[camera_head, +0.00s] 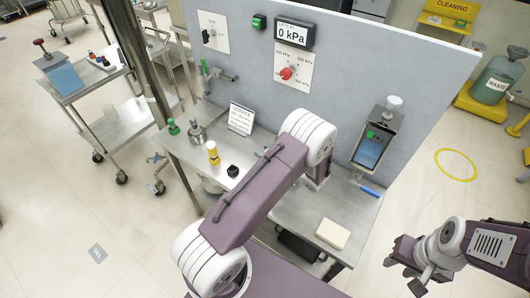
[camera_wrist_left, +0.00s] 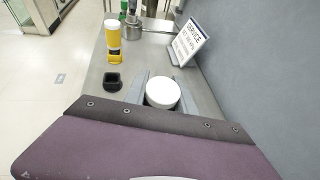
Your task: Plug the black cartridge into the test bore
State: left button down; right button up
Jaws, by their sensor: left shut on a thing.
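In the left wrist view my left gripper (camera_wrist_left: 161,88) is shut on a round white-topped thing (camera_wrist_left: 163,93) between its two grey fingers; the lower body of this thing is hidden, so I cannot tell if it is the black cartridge. In the head view my left arm covers this gripper. A small black block with an open top (camera_wrist_left: 112,82) stands on the bench, also in the head view (camera_head: 233,171). My right gripper (camera_head: 404,268) hangs open and empty off the bench at the lower right. I cannot make out the test bore.
A yellow bottle (camera_head: 212,153) stands beside the black block. A service sign (camera_head: 241,118) stands near the grey wall panel (camera_head: 355,70), which carries a 0 kPa display (camera_head: 293,34) and a red dial (camera_head: 287,73). A beige block (camera_head: 332,233) lies at the bench's front right.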

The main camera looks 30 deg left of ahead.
pick_arm(q)
jog(key=shift+f, duration=0.2)
jog(key=c, duration=0.9)
grip_release()
jog(key=shift+c, duration=0.2)
jog(key=shift+d+r, duration=0.15)
jog(key=shift+d, duration=0.2)
jog(key=b+v, duration=0.2)
jog(key=v, duration=0.6)
jog(key=shift+s, duration=0.2)
jog(key=shift+d, duration=0.1)
